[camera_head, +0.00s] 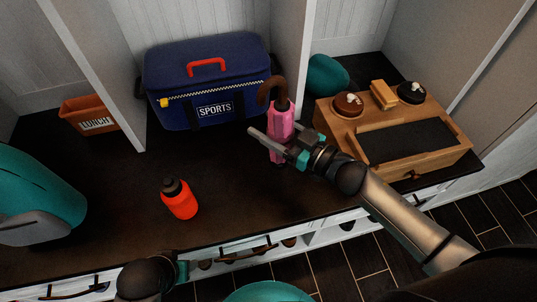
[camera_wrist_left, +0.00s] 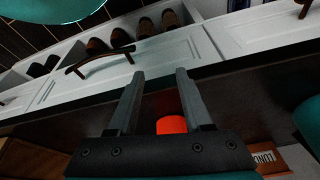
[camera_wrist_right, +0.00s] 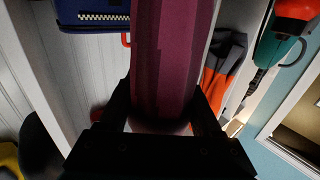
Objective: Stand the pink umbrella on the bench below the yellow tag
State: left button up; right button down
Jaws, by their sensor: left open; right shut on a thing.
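The pink umbrella (camera_head: 281,126) is upright with its curved brown handle on top, in front of the divider at the right of the sports bag. My right gripper (camera_head: 274,141) is shut on its lower part. In the right wrist view the umbrella (camera_wrist_right: 170,60) fills the middle between the fingers. I cannot tell whether its tip touches the dark bench (camera_head: 225,175). My left gripper (camera_wrist_left: 157,95) is open and empty in front of the bench. No yellow tag on the wall shows clearly; a small yellow piece (camera_head: 164,102) hangs on the bag's front.
A blue sports bag (camera_head: 207,77) stands at the back. A red bottle (camera_head: 179,201) stands near the bench front. An orange lunch box (camera_head: 93,117) is at left, a teal pack (camera_head: 38,190) farther left. A wooden box with brushes (camera_head: 415,145) is at right. White dividers split the bench.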

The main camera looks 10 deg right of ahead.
pick_arm(q)
jog(key=w+d+r+t+b, duration=0.1)
jog(key=r+b, duration=0.1)
jog(key=w+d+r+t+h+b, duration=0.1)
jog(key=r+t, duration=0.1)
jog(key=w+d+r+t+b, duration=0.1)
jog(key=w+d+r+b, duration=0.1)
jog(key=r, duration=0.1)
jog(key=shift+w+t+h+b, duration=0.1)
jog(key=shift+t+h+b, duration=0.2)
jog(key=shift+h, duration=0.1)
jog(key=shift+w+d+r+t+h, duration=0.2)
jog(key=shift+w+d+t+h, duration=0.1)
jog(key=shift+w+d+t, duration=0.4)
pick_arm(e)
notch_tip(320, 180, down, 10)
jog(key=shift+r, duration=0.15)
pick_arm(q)
jog(key=shift+s+d, duration=0.1)
jog(key=shift+s, duration=0.05)
jog(key=shift+d+b, duration=0.1)
jog(key=shift+b, duration=0.2)
pick_arm(e)
jog(key=shift+c, duration=0.3)
grip_release()
